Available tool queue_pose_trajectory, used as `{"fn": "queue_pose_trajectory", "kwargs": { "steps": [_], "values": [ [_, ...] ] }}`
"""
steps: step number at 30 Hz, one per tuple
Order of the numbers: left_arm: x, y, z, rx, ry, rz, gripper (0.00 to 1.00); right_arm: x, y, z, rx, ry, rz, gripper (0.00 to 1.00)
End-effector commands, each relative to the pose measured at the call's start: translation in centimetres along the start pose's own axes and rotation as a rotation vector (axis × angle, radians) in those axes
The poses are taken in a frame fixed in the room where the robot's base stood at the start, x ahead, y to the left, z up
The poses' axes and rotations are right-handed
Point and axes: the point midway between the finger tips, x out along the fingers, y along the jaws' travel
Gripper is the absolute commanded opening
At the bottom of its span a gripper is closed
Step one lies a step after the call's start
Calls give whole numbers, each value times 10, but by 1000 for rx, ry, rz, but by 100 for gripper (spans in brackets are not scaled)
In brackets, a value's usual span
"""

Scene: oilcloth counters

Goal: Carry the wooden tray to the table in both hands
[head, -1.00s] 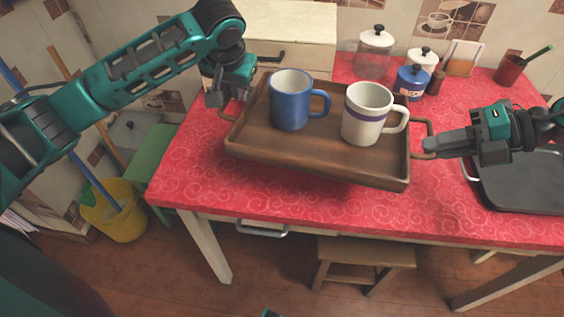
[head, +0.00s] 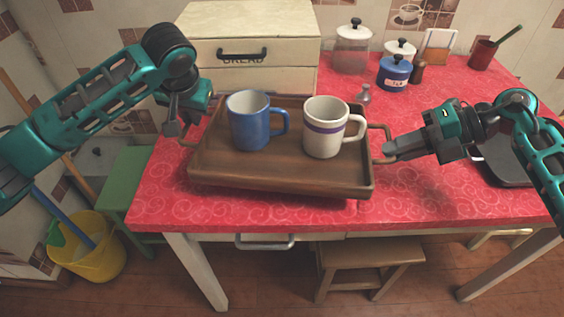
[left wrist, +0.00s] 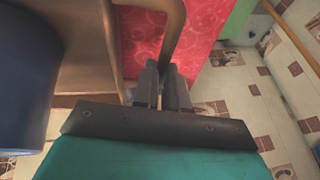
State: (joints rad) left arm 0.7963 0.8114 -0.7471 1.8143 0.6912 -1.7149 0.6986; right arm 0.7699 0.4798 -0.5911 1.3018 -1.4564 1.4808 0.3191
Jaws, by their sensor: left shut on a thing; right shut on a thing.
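The brown wooden tray (head: 215,172) is in the middle of the head view, over the red-covered table (head: 300,213). It looks close to level; whether it touches the cloth I cannot tell. A blue mug (head: 248,125) and a white mug with a purple band (head: 322,135) stand upright on it. My left gripper (head: 184,130) is shut on the tray's left handle, which also shows in the left wrist view (left wrist: 172,30). My right gripper (head: 390,152) is shut on the tray's right handle (head: 384,132). The blue mug's side fills the left of the wrist view.
A cream bread box (head: 270,68) stands behind the tray. Jars (head: 394,73), a small shaker (head: 364,95) and a red cup (head: 482,54) are at the back. A dark tray (head: 500,165) lies at right. A stool (head: 365,255) and yellow bucket (head: 90,255) are on the floor.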

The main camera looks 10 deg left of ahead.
Motion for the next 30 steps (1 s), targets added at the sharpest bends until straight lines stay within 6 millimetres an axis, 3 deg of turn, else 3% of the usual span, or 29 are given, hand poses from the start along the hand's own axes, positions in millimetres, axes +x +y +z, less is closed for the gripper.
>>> {"fn": "queue_pose_trajectory", "kwargs": {
  "steps": [13,30],
  "values": [
    [2,-1,0,-2,3,-3,0,1,-2,1,-1,-3,2,0],
    [27,5,10,-2,3,-2,0,16,-24,1,-1,-3,2,0]
  ]
}}
